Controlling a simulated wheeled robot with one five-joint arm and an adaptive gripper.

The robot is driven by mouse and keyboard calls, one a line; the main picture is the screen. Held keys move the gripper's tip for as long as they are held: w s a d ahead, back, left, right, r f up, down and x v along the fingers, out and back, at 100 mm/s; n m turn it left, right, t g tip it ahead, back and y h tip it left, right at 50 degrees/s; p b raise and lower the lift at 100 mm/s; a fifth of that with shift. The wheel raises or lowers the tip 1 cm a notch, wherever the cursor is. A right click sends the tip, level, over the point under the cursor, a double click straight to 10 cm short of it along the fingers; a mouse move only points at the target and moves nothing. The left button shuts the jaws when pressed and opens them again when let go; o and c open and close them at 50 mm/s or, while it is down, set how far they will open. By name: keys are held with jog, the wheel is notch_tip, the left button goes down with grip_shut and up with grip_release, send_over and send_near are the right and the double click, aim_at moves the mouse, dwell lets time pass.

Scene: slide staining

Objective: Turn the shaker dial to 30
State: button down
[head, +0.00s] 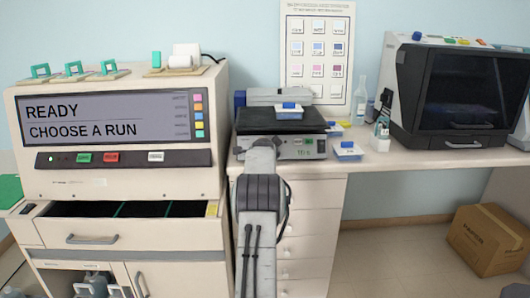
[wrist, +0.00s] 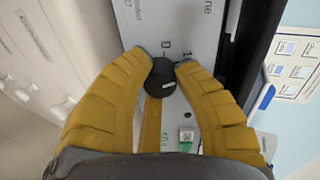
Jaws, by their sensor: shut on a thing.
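The shaker (head: 288,150) stands on the bench in the head view, with a dark platform (head: 280,121) on top. Its dial is hidden there behind my arm. In the wrist view the dial (wrist: 162,82) is a round black knob with a pale mark, on the shaker's light front panel (wrist: 192,30). My gripper (wrist: 162,68) has its yellow fingers closed around the dial, one on each side. Printed marks, seemingly a 0 and a 1, show beside the knob. I cannot tell the dial's exact setting.
A blue-lidded box (head: 289,108) sits on the shaker platform, and another (head: 347,150) is at its right. The stainer (head: 120,150) is on the left with an open drawer (head: 125,210). A dark-fronted cabinet (head: 455,95) stands on the right. A carton (head: 488,238) is on the floor.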

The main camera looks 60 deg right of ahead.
jog(key=shift+w+a+f+m, duration=0.1)
jog(key=shift+w+m, duration=0.05)
jog(key=shift+m, duration=0.65)
jog(key=c, duration=1.2)
grip_release()
jog(key=shift+w, duration=0.2)
jog(key=shift+s, duration=0.1)
jog(key=shift+s, duration=0.1)
jog(key=shift+s+a+r, duration=0.2)
jog(key=shift+a+r, duration=0.15)
jog(key=v, duration=1.1)
